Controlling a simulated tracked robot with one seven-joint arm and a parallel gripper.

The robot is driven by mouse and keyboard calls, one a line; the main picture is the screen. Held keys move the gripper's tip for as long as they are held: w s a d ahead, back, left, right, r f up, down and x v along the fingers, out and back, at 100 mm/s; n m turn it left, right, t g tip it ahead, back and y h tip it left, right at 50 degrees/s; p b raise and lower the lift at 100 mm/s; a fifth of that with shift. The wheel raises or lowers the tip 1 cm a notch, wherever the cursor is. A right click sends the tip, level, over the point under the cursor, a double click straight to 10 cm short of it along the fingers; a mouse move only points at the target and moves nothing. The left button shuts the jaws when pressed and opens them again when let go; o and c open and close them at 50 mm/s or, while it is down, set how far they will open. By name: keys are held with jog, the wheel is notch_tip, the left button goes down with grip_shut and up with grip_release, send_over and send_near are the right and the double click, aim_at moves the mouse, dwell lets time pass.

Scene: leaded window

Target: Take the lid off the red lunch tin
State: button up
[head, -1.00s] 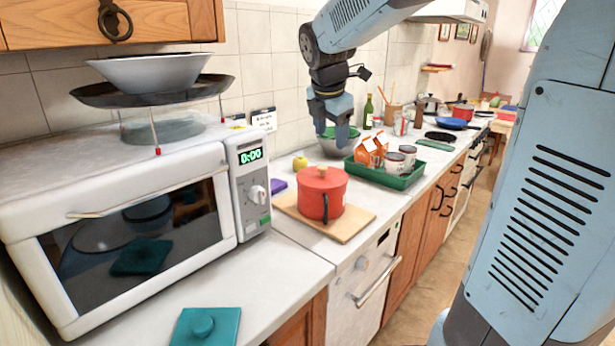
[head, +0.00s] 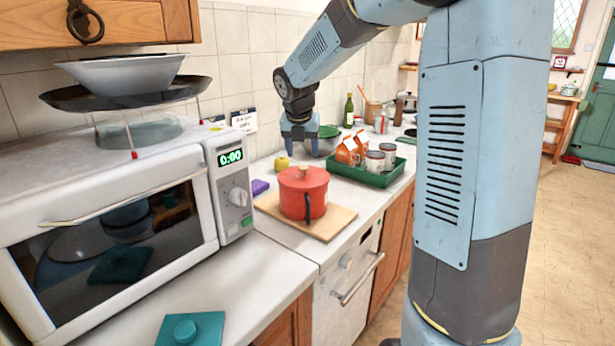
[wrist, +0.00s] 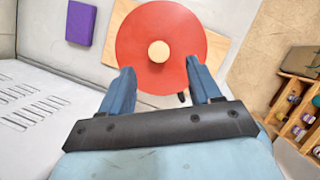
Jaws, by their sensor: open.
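The red lunch tin (head: 302,196) stands upright on a wooden board (head: 335,222) on the counter. Its round red lid is on, with a pale wooden knob (head: 304,172) at the centre and a dark handle on the side. My gripper (head: 299,142) is above and behind the tin in the head view, clear of it. In the wrist view the lid (wrist: 190,40) faces me, with its knob (wrist: 158,51) beyond my fingertips. My gripper (wrist: 160,78) is open and empty, its fingers straddling the near part of the lid from my viewpoint.
A green tray (head: 375,180) with cans and orange cartons stands right of the tin. A yellow apple (head: 281,163) and purple block (head: 260,187) lie behind and left. A microwave (head: 120,225) fills the left. A teal lid (head: 190,329) lies on the otherwise clear front counter.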

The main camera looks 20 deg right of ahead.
aim_at(303, 166)
jog(key=shift+x, duration=3.25)
jog(key=shift+w+r, duration=0.1)
jog(key=shift+w, duration=0.1)
jog(key=c, duration=1.1)
